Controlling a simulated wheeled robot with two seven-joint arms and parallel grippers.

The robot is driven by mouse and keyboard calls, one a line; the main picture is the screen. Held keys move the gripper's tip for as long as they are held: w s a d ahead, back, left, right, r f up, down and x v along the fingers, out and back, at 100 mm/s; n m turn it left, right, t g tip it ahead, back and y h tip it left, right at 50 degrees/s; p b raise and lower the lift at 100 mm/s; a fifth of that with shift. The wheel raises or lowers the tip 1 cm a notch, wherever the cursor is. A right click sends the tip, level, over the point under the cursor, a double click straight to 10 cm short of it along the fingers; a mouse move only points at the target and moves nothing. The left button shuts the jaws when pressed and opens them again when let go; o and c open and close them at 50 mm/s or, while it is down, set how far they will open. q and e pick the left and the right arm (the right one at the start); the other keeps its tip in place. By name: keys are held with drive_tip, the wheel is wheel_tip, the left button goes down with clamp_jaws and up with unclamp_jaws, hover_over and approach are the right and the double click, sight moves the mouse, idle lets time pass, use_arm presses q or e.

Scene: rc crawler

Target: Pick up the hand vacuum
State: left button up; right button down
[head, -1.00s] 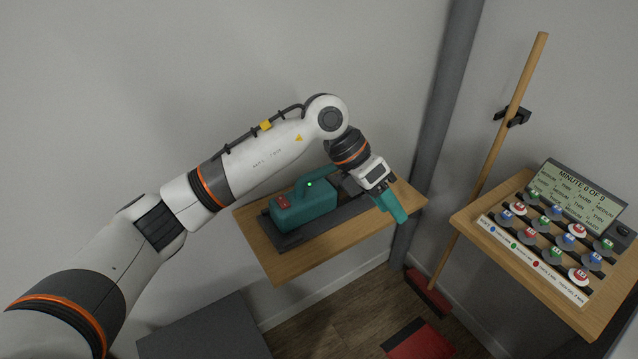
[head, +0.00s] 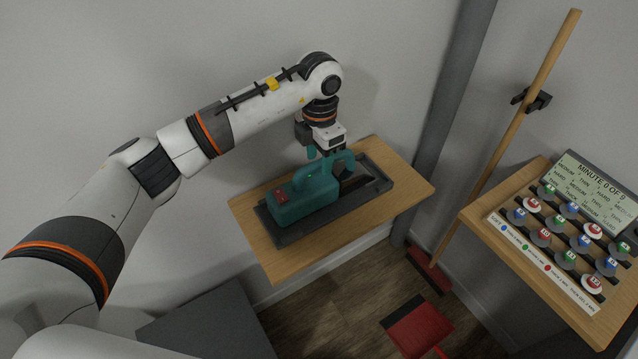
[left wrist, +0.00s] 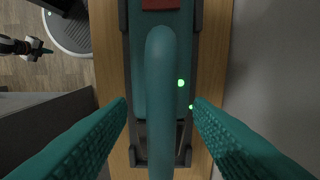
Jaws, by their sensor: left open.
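The teal hand vacuum (head: 303,198) lies in a dark grey cradle (head: 372,188) on a wooden wall shelf. It has a red patch on top and a looped handle. My left gripper (head: 328,155) is over the handle, pointing down. In the left wrist view, the vacuum's handle (left wrist: 160,100) runs between the two open teal fingers of my left gripper (left wrist: 160,105), with a gap on each side. The nozzle end is partly hidden by the handle in that view.
A second wooden shelf (head: 478,216) at the right holds a sign and several numbered, coloured discs. A broom (head: 520,115) leans in a wall clip between the shelves. A red dustpan (head: 418,325) lies on the floor. A grey box (head: 205,325) stands below left.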

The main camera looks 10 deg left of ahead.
sight(326, 178)
use_arm(q)
wheel_tip(326, 178, down, 4)
drive_tip(key=shift+f+p, duration=0.1)
drive_tip(key=shift+p, duration=0.35)
clamp_jaws()
drive_tip(key=shift+w+r, duration=0.1)
drive_tip(key=shift+r, duration=0.1)
idle(0.9)
